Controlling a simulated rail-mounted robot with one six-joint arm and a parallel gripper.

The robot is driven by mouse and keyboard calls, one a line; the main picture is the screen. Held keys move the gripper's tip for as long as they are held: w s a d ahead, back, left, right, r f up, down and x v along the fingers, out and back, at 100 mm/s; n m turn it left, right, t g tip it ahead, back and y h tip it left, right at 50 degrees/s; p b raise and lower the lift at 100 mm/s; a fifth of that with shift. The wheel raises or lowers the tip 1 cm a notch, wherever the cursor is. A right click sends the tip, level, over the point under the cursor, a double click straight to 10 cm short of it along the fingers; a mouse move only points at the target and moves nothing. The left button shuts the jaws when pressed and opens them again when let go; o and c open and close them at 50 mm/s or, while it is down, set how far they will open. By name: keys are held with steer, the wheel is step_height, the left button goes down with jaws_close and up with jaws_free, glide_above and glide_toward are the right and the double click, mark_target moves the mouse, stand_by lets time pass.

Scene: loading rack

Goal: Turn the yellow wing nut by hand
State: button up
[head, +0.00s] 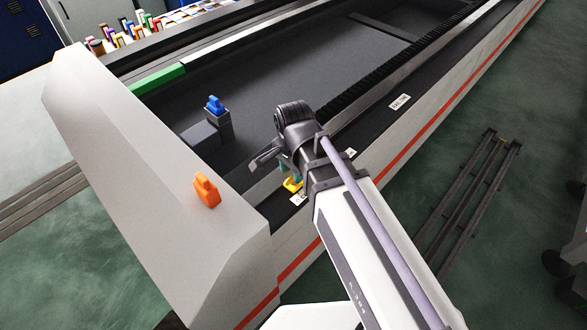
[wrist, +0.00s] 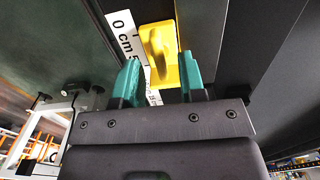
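The yellow wing nut (wrist: 160,46) fills the upper middle of the wrist view, on a dark surface beside a white scale strip (wrist: 122,24) marked "0 cm". In the head view the yellow wing nut (head: 292,185) is low on the machine's near rail, partly covered by my gripper. My gripper (wrist: 160,62) has two teal fingers set apart, one on each side of the nut's lower part. The fingers look open; whether either touches the nut I cannot tell. In the head view my gripper (head: 290,172) is mostly hidden behind its own wrist.
An orange wing nut (head: 206,190) sits on the pale end housing (head: 150,165). A blue wing nut (head: 214,104) tops a dark post inside the bed. A green bar (head: 157,80) lies along the far rail. Several coloured items (head: 125,35) stand at the back left.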

step_height(320, 180, up, 10)
steer(key=p, duration=0.8)
steer(key=shift+p, duration=0.4)
steer(key=s+d+n, duration=0.3)
steer(key=d+n, duration=0.6)
steer(key=d, duration=0.4)
steer(key=shift+d+n, duration=0.3)
steer(key=shift+d, duration=0.1)
